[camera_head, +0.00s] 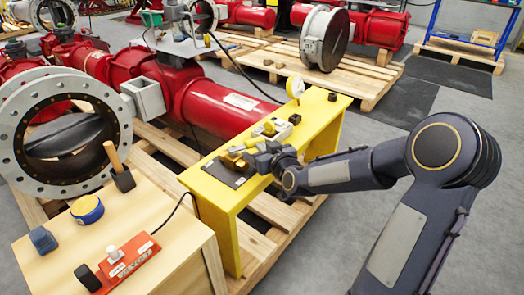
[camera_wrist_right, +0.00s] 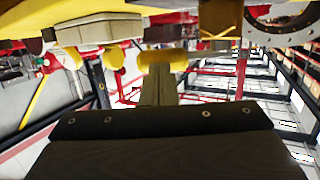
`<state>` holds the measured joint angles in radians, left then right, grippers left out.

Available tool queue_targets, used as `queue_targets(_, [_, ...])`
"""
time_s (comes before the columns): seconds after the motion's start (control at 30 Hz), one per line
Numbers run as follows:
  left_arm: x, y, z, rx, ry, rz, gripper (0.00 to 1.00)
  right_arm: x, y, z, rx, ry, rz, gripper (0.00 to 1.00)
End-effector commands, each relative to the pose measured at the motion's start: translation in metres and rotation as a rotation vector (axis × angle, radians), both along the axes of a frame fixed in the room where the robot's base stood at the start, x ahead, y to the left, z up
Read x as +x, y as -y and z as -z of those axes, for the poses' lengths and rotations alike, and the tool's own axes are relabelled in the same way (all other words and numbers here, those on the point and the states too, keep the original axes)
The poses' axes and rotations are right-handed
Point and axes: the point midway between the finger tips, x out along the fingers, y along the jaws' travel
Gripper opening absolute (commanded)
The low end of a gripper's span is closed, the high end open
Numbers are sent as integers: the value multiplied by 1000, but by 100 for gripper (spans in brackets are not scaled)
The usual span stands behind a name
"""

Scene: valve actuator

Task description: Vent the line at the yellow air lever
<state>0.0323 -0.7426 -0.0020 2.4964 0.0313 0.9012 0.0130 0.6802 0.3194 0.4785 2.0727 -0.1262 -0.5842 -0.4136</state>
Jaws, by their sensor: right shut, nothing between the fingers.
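A yellow stand (camera_head: 217,192) carries small fittings on its top. A yellow part (camera_head: 235,160), which looks like the air lever, sits over a dark plate (camera_head: 232,173) on the stand. My right gripper (camera_head: 258,160) is just to the right of it, low over the stand top. In the right wrist view my right gripper (camera_wrist_right: 158,88) is shut and empty, with a rounded yellow part (camera_wrist_right: 163,57) right at its tips. I cannot tell whether they touch. The gripper partly hides the lever's surroundings. My left gripper is not in view.
A white gauge (camera_head: 295,86) and a light block fitting (camera_head: 278,130) stand further back on the stand. A red actuator (camera_head: 215,107) lies behind.

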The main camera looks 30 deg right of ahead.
Motion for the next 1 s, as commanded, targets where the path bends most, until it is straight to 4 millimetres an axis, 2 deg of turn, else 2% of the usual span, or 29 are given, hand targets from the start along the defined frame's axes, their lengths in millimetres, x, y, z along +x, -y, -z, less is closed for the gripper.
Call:
queue_targets(0.43, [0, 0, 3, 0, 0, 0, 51, 5, 1, 1, 0, 1, 1, 0])
queue_targets(0.7, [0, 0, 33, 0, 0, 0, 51, 36, 12, 4, -1, 4, -1, 0])
queue_targets(0.8, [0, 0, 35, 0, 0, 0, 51, 43, 14, 2, -1, 2, -1, 0])
queue_targets(1.0, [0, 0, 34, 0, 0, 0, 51, 44, 15, 0, 1, 2, 1, 0])
